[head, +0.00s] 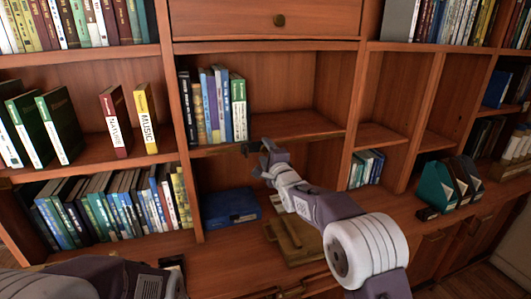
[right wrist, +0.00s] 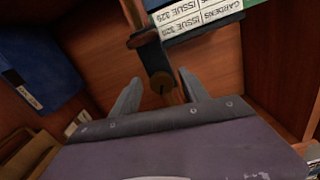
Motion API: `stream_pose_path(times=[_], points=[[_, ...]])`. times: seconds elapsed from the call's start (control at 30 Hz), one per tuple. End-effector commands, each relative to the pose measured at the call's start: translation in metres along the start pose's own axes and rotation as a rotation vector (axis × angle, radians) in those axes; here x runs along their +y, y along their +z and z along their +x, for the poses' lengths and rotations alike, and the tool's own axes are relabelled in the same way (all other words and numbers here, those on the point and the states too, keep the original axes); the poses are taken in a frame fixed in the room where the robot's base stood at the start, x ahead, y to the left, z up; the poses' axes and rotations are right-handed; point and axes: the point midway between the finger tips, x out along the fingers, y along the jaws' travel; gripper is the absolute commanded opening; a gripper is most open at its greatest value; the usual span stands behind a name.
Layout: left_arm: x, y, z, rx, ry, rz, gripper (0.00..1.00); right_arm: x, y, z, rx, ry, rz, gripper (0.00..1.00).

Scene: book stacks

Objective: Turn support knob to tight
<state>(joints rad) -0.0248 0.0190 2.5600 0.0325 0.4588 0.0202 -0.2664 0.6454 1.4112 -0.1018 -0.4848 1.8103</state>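A dark round support knob (right wrist: 162,83) with a brass-coloured stem shows in the right wrist view, below the shelf edge. My right gripper (right wrist: 160,90) is open, with one finger on each side of the knob. I cannot tell whether either finger touches it. In the head view my right gripper (head: 266,148) is at the front edge of the middle shelf (head: 300,138), below the standing books. The knob is hard to make out there. Only part of my left arm shows at the bottom left; its gripper is not visible.
Books (head: 215,105) stand on the shelf just above the right gripper. A blue box or book (head: 230,207) lies in the compartment below. Upright dividers (head: 182,150) bound this bay. Teal and dark holders (head: 445,187) stand on the ledge at right.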

Motion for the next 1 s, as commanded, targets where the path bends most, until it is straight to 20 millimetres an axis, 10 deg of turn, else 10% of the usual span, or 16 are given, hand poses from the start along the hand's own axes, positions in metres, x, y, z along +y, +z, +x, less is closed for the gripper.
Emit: stream_pose_path(times=[1.0], points=[[-0.001,0.003,0.028,0.0,0.0,0.0,0.32,-0.001,-0.001,-0.092,0.0,-0.002,0.0,0.53]])
